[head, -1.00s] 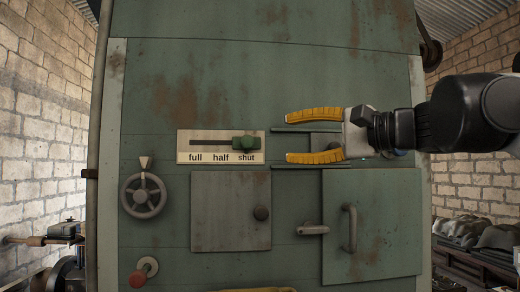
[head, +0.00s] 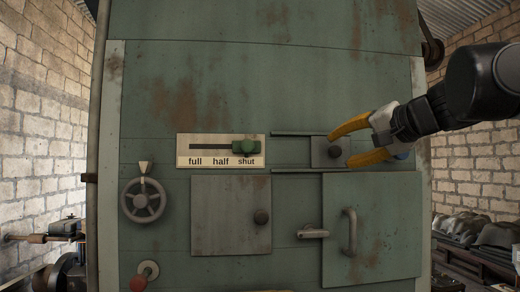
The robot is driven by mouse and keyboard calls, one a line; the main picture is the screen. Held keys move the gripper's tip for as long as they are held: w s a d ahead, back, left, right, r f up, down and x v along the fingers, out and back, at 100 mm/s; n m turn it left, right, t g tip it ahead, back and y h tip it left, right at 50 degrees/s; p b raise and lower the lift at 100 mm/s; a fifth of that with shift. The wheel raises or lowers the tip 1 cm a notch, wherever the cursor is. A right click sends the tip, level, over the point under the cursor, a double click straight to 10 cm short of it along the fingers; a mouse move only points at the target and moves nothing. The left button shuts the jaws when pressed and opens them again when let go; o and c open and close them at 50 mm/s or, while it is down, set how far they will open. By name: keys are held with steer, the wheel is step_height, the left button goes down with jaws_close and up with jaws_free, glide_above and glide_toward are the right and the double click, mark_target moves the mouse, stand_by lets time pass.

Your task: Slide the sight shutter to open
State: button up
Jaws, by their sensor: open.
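The sight shutter (head: 321,152) is a small grey plate with a dark round knob (head: 335,152). It sits between two horizontal rails (head: 290,134) on the green cabinet front, toward the right part of the visible rails. My gripper (head: 341,148) has yellow fingers and comes in from the right. It is open, with one finger above the knob and the other below and to its right. Contact with the knob cannot be told. The right ends of the rails and part of the plate's right side are hidden behind the fingers.
Left of the rails is a slider with a green knob (head: 244,147) at "shut" on a full/half/shut label. Below are a handwheel (head: 143,200), a square hatch (head: 222,214), a latch (head: 313,233), a door with a handle (head: 349,231) and a red knob (head: 138,282).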

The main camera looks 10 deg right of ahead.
mark_target(338, 151)
steer(key=shift+x, duration=1.75)
steer(key=shift+s, duration=0.2)
steer(key=shift+c, duration=0.4)
jaws_close()
